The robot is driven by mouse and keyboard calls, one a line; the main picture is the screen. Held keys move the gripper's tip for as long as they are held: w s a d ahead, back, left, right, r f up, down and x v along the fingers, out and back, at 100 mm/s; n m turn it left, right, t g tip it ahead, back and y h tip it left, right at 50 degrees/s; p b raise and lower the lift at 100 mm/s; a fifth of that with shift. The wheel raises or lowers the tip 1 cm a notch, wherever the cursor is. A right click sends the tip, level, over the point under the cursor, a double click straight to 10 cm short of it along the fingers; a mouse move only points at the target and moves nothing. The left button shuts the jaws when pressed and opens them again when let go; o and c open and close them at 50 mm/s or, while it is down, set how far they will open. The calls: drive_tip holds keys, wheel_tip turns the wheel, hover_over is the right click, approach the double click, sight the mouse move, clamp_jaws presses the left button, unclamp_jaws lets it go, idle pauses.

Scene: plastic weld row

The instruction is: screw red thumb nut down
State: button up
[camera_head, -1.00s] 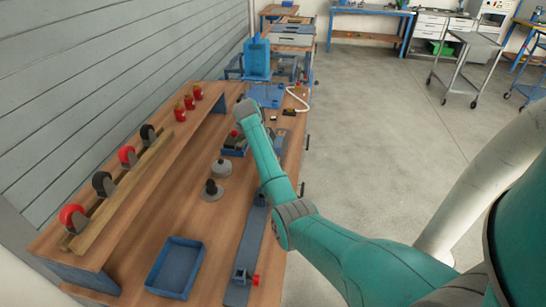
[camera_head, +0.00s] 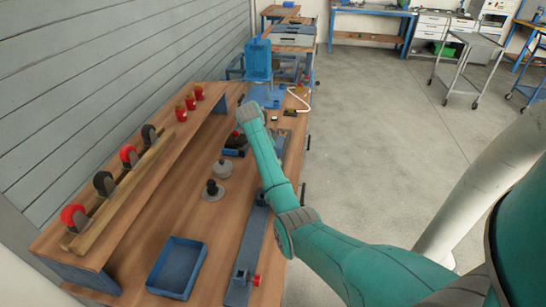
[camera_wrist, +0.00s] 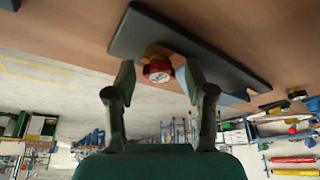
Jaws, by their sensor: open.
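The red thumb nut (camera_wrist: 157,70) sits on a yellowish part at the dark plate (camera_wrist: 205,55) in the wrist view. My gripper (camera_wrist: 158,80) is open, with one finger on either side of the nut. The fingers stand apart from it, with a visible gap on each side. In the head view, a small red-topped dark fixture (camera_head: 235,143) on the bench lies just left of my arm's far end. My gripper's fingers are hidden there by the arm. I cannot tell how far down the nut sits.
A blue tray (camera_head: 177,268) and a long grey rail (camera_head: 248,245) lie on the near bench. A raised shelf (camera_head: 150,180) holds wheels and red items (camera_head: 190,103) along the wall.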

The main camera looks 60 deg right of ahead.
drive_tip(key=n, duration=0.2)
drive_tip(key=n+t, duration=0.2)
drive_tip(key=n, duration=0.1)
drive_tip(key=shift+s+n+h, duration=0.25)
drive_tip(key=shift+n+h, duration=0.05)
drive_tip(key=n+t, duration=0.1)
drive_tip(key=n, duration=0.3)
drive_tip(key=shift+s+d+t, duration=0.1)
drive_tip(key=shift+s+t, duration=0.05)
drive_tip(key=shift+t, duration=0.25)
drive_tip(key=n+t, duration=0.1)
drive_tip(key=n, duration=0.1)
drive_tip(key=n+y, duration=0.1)
drive_tip(key=n, duration=0.2)
drive_tip(key=shift+s+n+t, duration=0.2)
drive_tip(key=shift+n+t, duration=0.1)
drive_tip(key=shift+t, duration=0.1)
drive_tip(key=n+y, duration=0.1)
drive_tip(key=n, duration=0.1)
drive_tip(key=n+t+y, duration=0.1)
drive_tip(key=n, duration=0.2)
drive_tip(key=shift+s, duration=0.1)
